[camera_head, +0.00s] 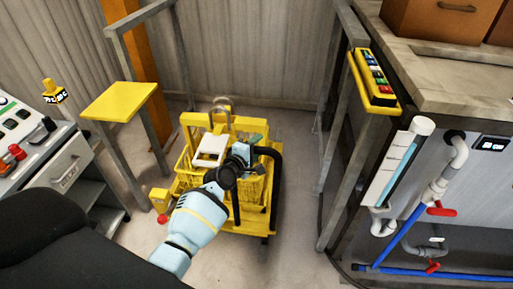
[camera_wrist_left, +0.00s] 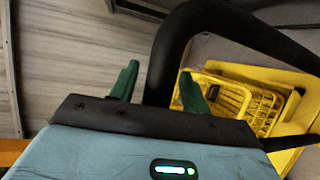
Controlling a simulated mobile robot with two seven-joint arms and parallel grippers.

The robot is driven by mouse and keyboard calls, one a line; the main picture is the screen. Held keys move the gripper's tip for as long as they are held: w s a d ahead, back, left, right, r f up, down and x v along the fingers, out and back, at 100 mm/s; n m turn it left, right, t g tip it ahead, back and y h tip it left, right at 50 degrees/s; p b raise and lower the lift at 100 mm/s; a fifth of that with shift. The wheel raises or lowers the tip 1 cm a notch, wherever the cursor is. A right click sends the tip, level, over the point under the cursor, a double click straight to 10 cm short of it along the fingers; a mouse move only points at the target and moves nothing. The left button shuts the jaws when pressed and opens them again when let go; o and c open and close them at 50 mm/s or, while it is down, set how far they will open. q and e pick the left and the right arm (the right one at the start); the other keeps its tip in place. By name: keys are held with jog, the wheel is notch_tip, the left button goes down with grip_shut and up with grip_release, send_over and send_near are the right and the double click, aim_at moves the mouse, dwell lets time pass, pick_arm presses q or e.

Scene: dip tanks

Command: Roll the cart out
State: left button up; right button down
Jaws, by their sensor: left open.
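The yellow cart (camera_head: 233,122) stands on the floor in the middle of the head view, with yellow wire baskets on it and a black bent handle (camera_head: 277,175) at its right side. My left gripper (camera_head: 252,143) reaches over the cart to the top of this handle. In the left wrist view the two green fingers of the gripper (camera_wrist_left: 157,73) are apart, and the black handle (camera_wrist_left: 165,60) passes between them. The fingers are not closed on it. The yellow cart (camera_wrist_left: 290,75) also shows at the right there. My right gripper is out of view.
A grey frame with a yellow plate (camera_head: 120,101) stands left of the cart. At the right are a grey rail, a yellow button box (camera_head: 374,78) and a bench with pipes (camera_head: 411,235). A control console (camera_head: 45,150) stands at left. The floor right of the cart is clear.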

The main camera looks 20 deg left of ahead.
pick_arm(q)
jog(key=d+p+v, duration=0.1)
jog(key=v, duration=0.6)
jog(key=shift+s+a+p, duration=0.3)
jog(key=shift+s+a, duration=0.1)
jog(key=shift+a, duration=0.1)
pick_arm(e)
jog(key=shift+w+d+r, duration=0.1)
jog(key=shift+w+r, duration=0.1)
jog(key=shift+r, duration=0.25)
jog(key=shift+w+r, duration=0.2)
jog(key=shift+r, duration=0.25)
